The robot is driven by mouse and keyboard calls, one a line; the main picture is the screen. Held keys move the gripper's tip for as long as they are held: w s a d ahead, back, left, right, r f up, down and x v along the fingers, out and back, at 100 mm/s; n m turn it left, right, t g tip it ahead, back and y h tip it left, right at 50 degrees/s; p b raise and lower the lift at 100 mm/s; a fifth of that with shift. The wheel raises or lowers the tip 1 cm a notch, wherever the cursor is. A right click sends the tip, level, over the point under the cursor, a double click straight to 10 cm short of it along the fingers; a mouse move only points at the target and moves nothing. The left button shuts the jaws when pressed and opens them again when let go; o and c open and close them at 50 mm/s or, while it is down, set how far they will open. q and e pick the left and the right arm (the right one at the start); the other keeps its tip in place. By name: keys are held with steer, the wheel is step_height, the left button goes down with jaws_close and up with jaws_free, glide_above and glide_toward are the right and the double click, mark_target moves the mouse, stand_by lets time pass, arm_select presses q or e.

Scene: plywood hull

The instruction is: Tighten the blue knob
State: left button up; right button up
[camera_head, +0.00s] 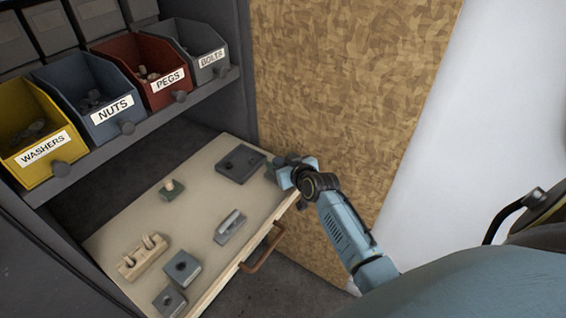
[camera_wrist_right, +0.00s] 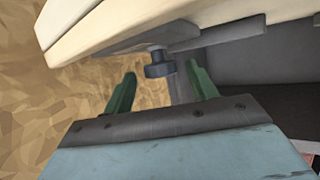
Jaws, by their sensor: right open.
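The blue knob (camera_wrist_right: 158,66) is dark blue-grey and hangs on a short stem under a grey metal bracket at the underside of the pale board, in the right wrist view. My right gripper (camera_wrist_right: 162,76) is open, its two green fingers pointing towards the knob, one on each side in the picture. I cannot tell whether either finger touches it. In the head view, my right gripper (camera_head: 283,168) is at the right corner of the pale wooden board (camera_head: 205,196). The knob cannot be made out there. My left gripper is not in view.
The board carries a dark square block (camera_head: 240,164), a peg on a green base (camera_head: 172,189), a wooden peg block (camera_head: 143,258) and several grey fixtures. A brown handle (camera_head: 263,250) is on its front edge. Labelled bins (camera_head: 112,118) stand above. A chipboard panel (camera_head: 340,80) rises behind.

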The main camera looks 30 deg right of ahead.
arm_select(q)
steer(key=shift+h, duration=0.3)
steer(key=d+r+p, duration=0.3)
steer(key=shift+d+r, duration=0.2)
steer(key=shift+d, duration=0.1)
arm_select(e)
steer(key=d+v, duration=0.1)
steer(key=v, duration=1.2)
steer(key=shift+s+a, duration=0.25)
steer(key=shift+a, duration=0.25)
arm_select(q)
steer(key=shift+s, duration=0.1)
arm_select(e)
steer(key=shift+r, duration=0.1)
